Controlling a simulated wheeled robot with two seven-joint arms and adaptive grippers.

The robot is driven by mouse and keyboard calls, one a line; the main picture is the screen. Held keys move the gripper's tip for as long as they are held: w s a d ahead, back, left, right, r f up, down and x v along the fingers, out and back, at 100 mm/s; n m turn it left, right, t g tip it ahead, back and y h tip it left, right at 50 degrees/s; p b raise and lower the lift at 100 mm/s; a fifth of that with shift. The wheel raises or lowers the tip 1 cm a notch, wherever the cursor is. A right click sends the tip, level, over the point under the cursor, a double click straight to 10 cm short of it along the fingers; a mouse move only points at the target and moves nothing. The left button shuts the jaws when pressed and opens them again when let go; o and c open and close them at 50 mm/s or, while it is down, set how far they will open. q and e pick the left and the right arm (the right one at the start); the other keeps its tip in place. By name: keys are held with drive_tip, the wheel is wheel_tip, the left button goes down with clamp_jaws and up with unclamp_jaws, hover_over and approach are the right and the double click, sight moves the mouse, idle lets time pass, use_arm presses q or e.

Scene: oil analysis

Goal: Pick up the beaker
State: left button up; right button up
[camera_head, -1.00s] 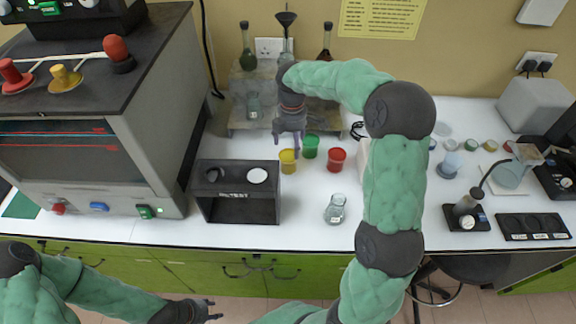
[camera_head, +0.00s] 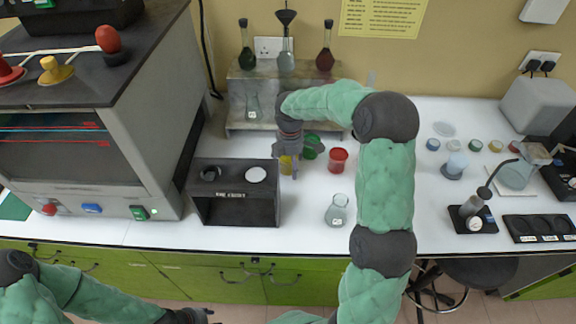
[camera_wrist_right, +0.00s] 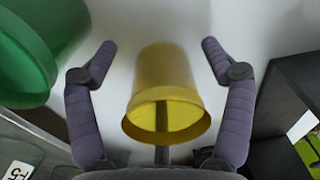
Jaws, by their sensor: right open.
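A yellow cup-like beaker (camera_head: 286,166) stands on the white bench, partly covered by my right gripper (camera_head: 296,165) in the head view. In the right wrist view the yellow beaker (camera_wrist_right: 165,85) lies between the two spread fingers of my open right gripper (camera_wrist_right: 158,48), with a gap on both sides. A green beaker (camera_head: 312,141) and a red beaker (camera_head: 337,160) stand beside it. The green beaker (camera_wrist_right: 22,55) also shows at the left of the wrist view. My left gripper (camera_head: 205,314) is low at the bottom edge, partly cut off.
A dark box (camera_head: 237,209) stands just left of the yellow beaker. A clear conical flask (camera_head: 336,211) stands in front on the bench. A stepped rack (camera_head: 238,93) with several flasks is behind. A large grey machine (camera_head: 150,130) fills the left side.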

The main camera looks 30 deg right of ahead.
drive_tip(key=shift+r, duration=0.1)
drive_tip(key=c, duration=1.2)
drive_tip(key=shift+r+p, duration=0.3)
drive_tip(key=shift+r, duration=0.2)
wheel_tip(320, 180, up, 2)
drive_tip(key=shift+r+p, duration=0.1)
drive_tip(key=shift+p, duration=0.5)
drive_tip(key=shift+s+a+r+p, duration=0.1)
drive_tip(key=shift+s+r+p, duration=0.55)
drive_tip(key=shift+s+r, duration=1.35)
drive_tip(key=shift+s+d+r+p, duration=0.1)
drive_tip(key=shift+s+r+p, duration=0.85)
drive_tip(key=shift+s, duration=1.7)
drive_tip(key=shift+s+a+r+p, duration=0.1)
drive_tip(key=shift+s+r+p, duration=0.2)
drive_tip(key=shift+s+r, duration=1.85)
drive_tip(key=shift+s+f, duration=0.2)
drive_tip(key=shift+s, duration=0.05)
